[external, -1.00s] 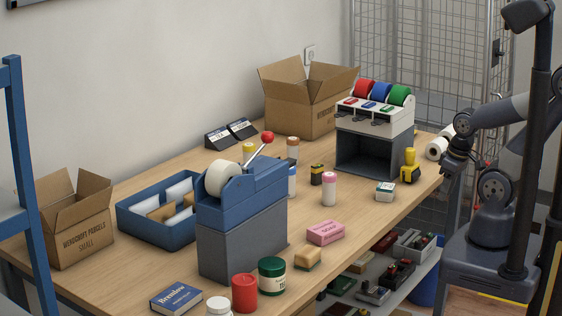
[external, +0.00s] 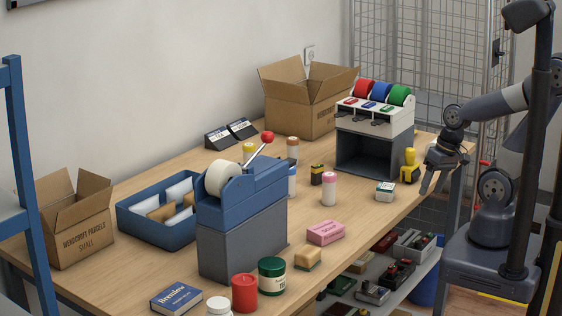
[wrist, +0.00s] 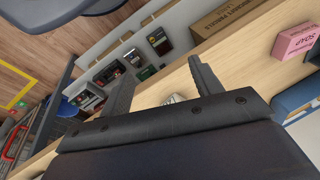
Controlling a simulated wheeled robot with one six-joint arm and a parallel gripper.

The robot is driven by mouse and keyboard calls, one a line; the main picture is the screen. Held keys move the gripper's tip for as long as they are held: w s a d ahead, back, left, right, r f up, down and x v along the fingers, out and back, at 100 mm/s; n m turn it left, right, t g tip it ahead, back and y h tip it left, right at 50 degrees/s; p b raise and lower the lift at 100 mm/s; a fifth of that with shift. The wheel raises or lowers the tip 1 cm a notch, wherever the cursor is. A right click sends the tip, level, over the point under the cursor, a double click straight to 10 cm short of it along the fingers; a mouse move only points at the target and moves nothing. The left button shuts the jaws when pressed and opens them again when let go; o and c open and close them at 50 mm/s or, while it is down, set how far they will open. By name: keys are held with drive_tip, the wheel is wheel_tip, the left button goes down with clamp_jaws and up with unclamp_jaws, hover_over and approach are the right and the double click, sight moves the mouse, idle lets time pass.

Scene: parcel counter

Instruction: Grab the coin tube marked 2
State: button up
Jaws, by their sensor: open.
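Several small capped cylinders that look like coin tubes stand on the counter in the external view: one with a pink cap (external: 329,190), one with an orange-brown cap (external: 292,147), one with a yellow cap (external: 249,151), and a blue-marked one (external: 291,181) partly hidden behind the tape dispenser. No number 2 is legible on any of them. My gripper (external: 432,184) is open and empty, pointing down by the counter's right edge, right of the pink-capped tube. The wrist view shows its two spread fingers (wrist: 160,82); no tube is recognisable there.
The blue tape dispenser (external: 240,190) stands tall at the centre-left. The grey stand with coloured rolls (external: 375,125) is at the back. A yellow-handled stamp (external: 409,168), a small white box (external: 385,191) and a pink soap box (external: 326,232) sit near the right edge.

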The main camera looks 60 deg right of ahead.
drive_tip(key=w+a+r+m+t+y, duration=0.1)
drive_tip(key=w+a+r+m+y, duration=0.15)
drive_tip(key=w+m, duration=0.2)
drive_tip(key=w+a+r+m+t+y, duration=0.1)
drive_tip(key=w+a+r+m, duration=0.1)
drive_tip(key=w+a+m, duration=0.3)
wheel_tip(320, 180, up, 5)
drive_tip(key=m+t+y, duration=0.3)
drive_tip(key=m+t, duration=0.3)
drive_tip(key=m, duration=1)
hover_over(295, 167)
drive_tip(key=s+d, duration=0.2)
drive_tip(key=s, duration=0.1)
drive_tip(key=f, duration=0.5)
drive_tip(key=f+b, duration=0.1)
drive_tip(key=f, duration=0.2)
drive_tip(key=shift+w+a+f, duration=0.1)
drive_tip(key=shift+w+f, duration=0.1)
drive_tip(key=shift+w, duration=0.15)
drive_tip(key=shift+p+x, duration=0.65)
drive_tip(key=shift+x, duration=2.9)
drive_tip(key=shift+c, duration=0.3)
